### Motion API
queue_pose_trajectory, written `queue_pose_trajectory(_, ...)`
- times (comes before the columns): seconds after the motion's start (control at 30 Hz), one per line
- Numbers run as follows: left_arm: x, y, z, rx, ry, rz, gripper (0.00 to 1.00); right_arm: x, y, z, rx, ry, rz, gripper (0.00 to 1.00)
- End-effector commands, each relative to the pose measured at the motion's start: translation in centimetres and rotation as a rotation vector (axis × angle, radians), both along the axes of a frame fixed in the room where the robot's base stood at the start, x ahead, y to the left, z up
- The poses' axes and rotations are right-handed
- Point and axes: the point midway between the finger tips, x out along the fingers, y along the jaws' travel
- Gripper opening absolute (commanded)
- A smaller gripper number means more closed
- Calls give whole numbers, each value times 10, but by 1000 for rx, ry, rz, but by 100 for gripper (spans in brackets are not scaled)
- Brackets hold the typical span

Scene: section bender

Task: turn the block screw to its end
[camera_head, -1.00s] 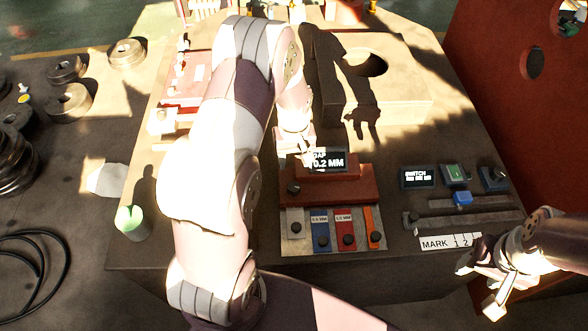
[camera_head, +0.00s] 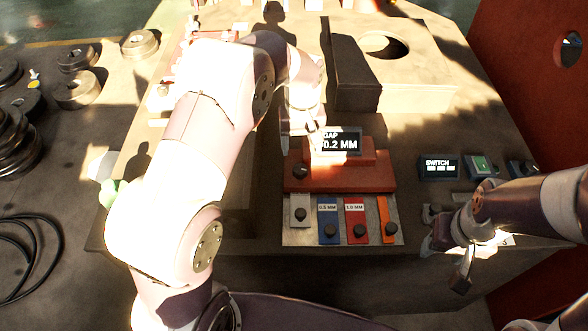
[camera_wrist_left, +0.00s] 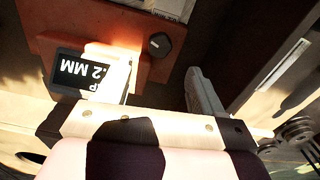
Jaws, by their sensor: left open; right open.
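A red stepped block (camera_head: 340,178) carries a gap display (camera_head: 341,141) reading 0.2 MM. A dark round knob (camera_head: 300,171) sits at its left front; I take it to be the block screw. In the left wrist view the knob (camera_wrist_left: 159,44) lies ahead, between the lines of the two fingers. My left gripper (camera_head: 301,143) is open and empty, just behind the knob and apart from it. In the left wrist view one finger overlaps part of the display (camera_wrist_left: 82,72). My right gripper (camera_head: 447,254) is open and empty at the bench's front right edge.
Grey, blue, red and orange tabs (camera_head: 328,220) lie in front of the block. A switch display (camera_head: 438,168) and green button (camera_head: 481,164) stand right. A large pale block with a hole (camera_head: 420,92) is behind. Metal rings (camera_head: 77,90) lie left.

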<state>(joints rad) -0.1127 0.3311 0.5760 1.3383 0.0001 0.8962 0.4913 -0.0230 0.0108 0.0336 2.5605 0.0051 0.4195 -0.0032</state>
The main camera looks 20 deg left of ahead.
Motion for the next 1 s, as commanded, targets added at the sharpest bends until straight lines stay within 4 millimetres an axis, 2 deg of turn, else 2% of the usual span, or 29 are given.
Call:
queue_pose_trajectory(0.1, -1, 0, -32, 0, 4, 1, 67, 0, 0, 1, 0, -1, 0, 54)
queue_pose_trajectory(0.3, -1, 1, -74, 0, 3, 1, 67, 0, 0, 1, 0, -1, 0, 54)
queue_pose_trajectory(0.47, 0, 1, -87, 0, 1, 1, 67, 0, 0, 1, 0, -1, 0, 54)
queue_pose_trajectory(0.7, 0, 1, -89, 0, 0, 1, 67, 0, 0, 1, 0, -1, 0, 54)
queue_pose_trajectory(0.73, 0, 1, -89, 0, 0, 1, 64, 0, 0, 1, 0, -1, 0, 54)
queue_pose_trajectory(0.9, 0, 1, -89, 0, 0, 1, 11, 0, 0, 1, 0, -1, 0, 54)
queue_pose_trajectory(1.0, 0, 1, -89, 0, 0, 0, 11, 0, 0, 1, 0, -1, 0, 54)
